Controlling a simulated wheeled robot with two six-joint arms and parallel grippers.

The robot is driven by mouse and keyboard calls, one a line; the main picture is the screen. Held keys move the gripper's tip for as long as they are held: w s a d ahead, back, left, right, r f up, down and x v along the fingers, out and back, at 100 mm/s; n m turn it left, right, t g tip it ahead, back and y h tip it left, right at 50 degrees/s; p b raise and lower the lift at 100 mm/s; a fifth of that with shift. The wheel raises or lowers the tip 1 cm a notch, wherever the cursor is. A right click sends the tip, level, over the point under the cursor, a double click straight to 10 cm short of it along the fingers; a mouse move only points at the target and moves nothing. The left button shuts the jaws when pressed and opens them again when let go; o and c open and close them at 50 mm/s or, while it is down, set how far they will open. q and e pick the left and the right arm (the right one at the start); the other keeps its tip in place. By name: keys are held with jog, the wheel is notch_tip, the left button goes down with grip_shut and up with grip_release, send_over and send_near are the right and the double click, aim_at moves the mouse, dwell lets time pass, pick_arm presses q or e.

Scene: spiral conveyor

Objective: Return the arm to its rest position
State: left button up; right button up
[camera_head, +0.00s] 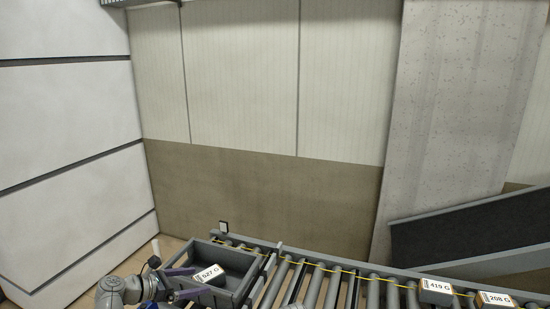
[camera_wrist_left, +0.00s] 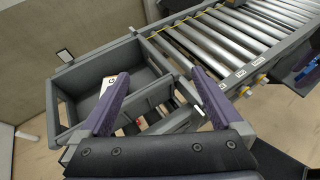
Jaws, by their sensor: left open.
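My left gripper (camera_head: 180,283) is at the lower left of the head view, at the near left side of a grey bin. Its purple fingers also show in the left wrist view (camera_wrist_left: 160,77), spread wide apart with nothing held between them. A box labelled 627 G (camera_head: 208,273) lies in the grey bin (camera_head: 245,291), close to the fingers. In the left wrist view the box is mostly hidden behind one finger, with a white part (camera_wrist_left: 107,85) showing.
A roller conveyor (camera_head: 330,287) runs right from the bin. Boxes labelled 419 G (camera_head: 436,291) and 208 G (camera_head: 495,300) sit on it at the right. A dark sloped panel (camera_head: 470,238) stands behind. The space above the bin, up to the wall, is clear.

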pick_arm(q)
jog(key=s+d+f+m+g+y, duration=0.2)
jog(key=s+d+f+m+g, duration=0.25)
jog(key=d+m, duration=0.25)
jog(key=s+d+f+m+g+y, duration=0.1)
jog(key=s+d+f+m+g, duration=0.3)
jog(key=d+m, duration=0.3)
jog(key=s+d+f+m+y, duration=0.1)
jog(key=s+f+m+y, duration=0.1)
jog(key=s+m+y, duration=0.2)
jog(key=s+d+f+m+y, duration=0.2)
jog(key=s+m, duration=0.4)
jog(key=m, duration=0.5)
jog(key=shift+s+f+m+g+y, duration=0.3)
jog(key=shift+f+y, duration=0.25)
jog(key=shift+y, duration=0.65)
pick_arm(e)
jog(key=shift+w+a+f, duration=0.1)
jog(key=shift+w+f, duration=0.1)
jog(key=shift+w, duration=0.1)
pick_arm(q)
jog(key=shift+w, duration=0.1)
